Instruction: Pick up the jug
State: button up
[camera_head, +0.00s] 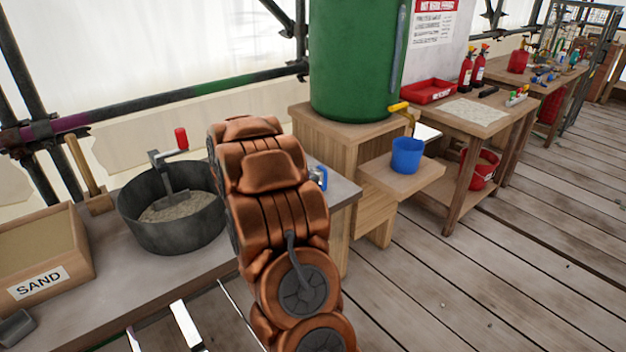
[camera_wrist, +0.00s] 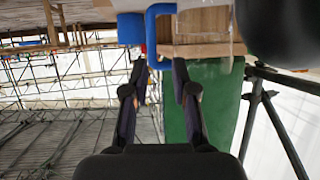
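The jug shows in the wrist view as a clear body with a blue handle (camera_wrist: 154,38), at the top of the picture. The wrist picture looks upside down. My gripper (camera_wrist: 159,72) is open, with its two dark fingers spread apart. The handle's free end lies near the gap between the fingertips; I cannot tell whether they touch it. In the head view my copper-coloured arm hides most of the jug. Only a blue bit, apparently the jug's handle (camera_head: 320,177), shows at the arm's right side, over the grey bench.
A grey mixing tub (camera_head: 172,238) and a sand box (camera_head: 45,250) stand left of my arm on the bench (camera_head: 130,295). A green barrel (camera_head: 352,60) stands behind. A blue cup (camera_head: 407,155) sits on the low wooden shelf. The plank floor at right is clear.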

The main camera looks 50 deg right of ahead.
aim_at(324, 180)
jog(key=shift+s+d+f, duration=0.35)
jog(key=shift+s+d, duration=0.1)
jog(key=shift+d, duration=0.15)
jog(key=shift+x, duration=0.9)
jog(key=x, duration=0.3)
jog(key=shift+f, duration=0.3)
jog(key=shift+x, duration=0.85)
grip_shut()
